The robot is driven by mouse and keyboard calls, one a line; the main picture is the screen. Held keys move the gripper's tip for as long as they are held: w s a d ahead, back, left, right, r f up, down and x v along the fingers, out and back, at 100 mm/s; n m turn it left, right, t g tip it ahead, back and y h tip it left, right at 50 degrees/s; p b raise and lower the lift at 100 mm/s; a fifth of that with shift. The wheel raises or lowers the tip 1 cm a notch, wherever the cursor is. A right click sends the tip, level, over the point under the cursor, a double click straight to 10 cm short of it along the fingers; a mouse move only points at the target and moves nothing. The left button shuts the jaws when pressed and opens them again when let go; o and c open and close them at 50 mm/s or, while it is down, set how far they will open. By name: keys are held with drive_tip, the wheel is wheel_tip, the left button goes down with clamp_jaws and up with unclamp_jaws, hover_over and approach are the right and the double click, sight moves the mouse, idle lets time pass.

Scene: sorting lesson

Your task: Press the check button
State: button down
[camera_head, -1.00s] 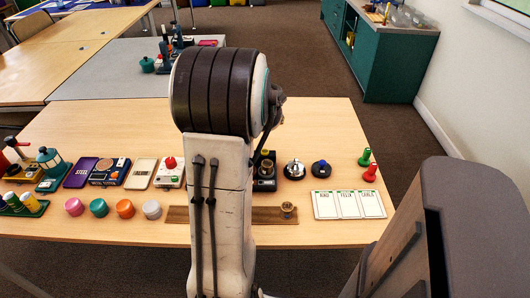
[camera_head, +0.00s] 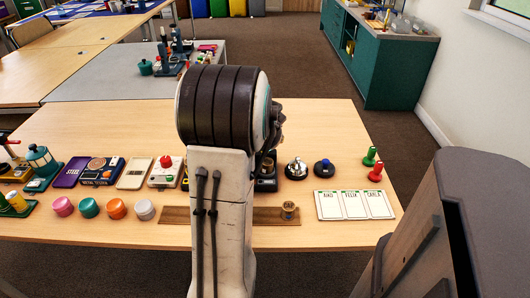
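A white box (camera_head: 158,179) near the table's middle carries a red dome button (camera_head: 165,161) and a smaller green spot (camera_head: 169,181). I cannot read a label that says which is the check button. A dark round base with a blue knob (camera_head: 324,167) and a silver bell-like piece (camera_head: 296,167) stand right of my arm. My upright arm fills the middle of the view. My gripper is hidden behind it, so its place and state do not show.
Coloured round jars (camera_head: 88,208) line the table's front left. A wooden strip (camera_head: 178,215) lies partly behind my arm. White name cards (camera_head: 354,205) and red and green pegs (camera_head: 375,173) are at the right. The table's (camera_head: 290,125) far middle is bare.

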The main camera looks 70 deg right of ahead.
drive_tip(key=c, duration=1.9)
unclamp_jaws()
clamp_jaws()
drive_tip(key=shift+f+b, duration=0.9)
drive_tip(key=shift+b, duration=0.2)
drive_tip(key=shift+r, duration=0.15)
drive_tip(key=shift+r+p, duration=0.55)
drive_tip(key=shift+r, duration=0.2)
drive_tip(key=shift+r, duration=0.1)
